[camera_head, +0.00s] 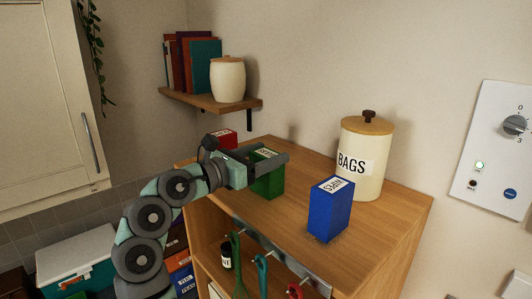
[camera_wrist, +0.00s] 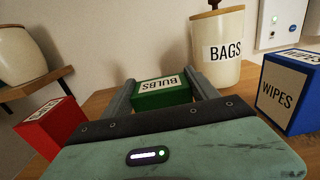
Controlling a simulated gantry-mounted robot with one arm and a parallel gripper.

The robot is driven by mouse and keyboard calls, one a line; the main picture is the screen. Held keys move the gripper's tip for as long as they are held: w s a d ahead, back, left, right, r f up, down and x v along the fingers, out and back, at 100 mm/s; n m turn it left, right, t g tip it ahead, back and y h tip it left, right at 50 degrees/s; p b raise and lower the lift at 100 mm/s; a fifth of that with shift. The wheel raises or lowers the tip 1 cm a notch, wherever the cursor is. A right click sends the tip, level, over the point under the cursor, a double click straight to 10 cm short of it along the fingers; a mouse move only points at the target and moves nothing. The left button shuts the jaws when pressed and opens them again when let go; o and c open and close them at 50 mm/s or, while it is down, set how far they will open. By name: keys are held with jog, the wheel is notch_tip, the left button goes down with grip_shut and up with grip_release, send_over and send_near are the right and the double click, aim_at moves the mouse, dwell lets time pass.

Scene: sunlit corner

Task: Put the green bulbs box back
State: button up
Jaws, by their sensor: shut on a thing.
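The green bulbs box (camera_head: 268,184) is at the top of the wooden cabinet (camera_head: 377,220), between the red box and the blue wipes box. My gripper (camera_head: 270,158) reaches in from the left and is shut on the green box near its top. In the wrist view the green box (camera_wrist: 163,93) sits between the two fingers (camera_wrist: 163,92), its white BULBS label upside down. The box looks upright; whether its base touches the cabinet top I cannot tell.
A red box (camera_head: 222,139) stands behind my gripper. A blue wipes box (camera_head: 330,210) and a cream BAGS canister (camera_head: 366,158) stand to the right. A wall shelf (camera_head: 213,103) holds books and a jar (camera_head: 228,79). Tools hang from a rail (camera_head: 282,258) below the cabinet top.

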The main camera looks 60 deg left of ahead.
jog(key=o, duration=1.6)
jog(key=shift+c, duration=0.2)
jog(key=b+v, duration=0.2)
jog(key=v, duration=1)
jog(key=shift+b, duration=0.3)
jog(key=shift+r, duration=0.1)
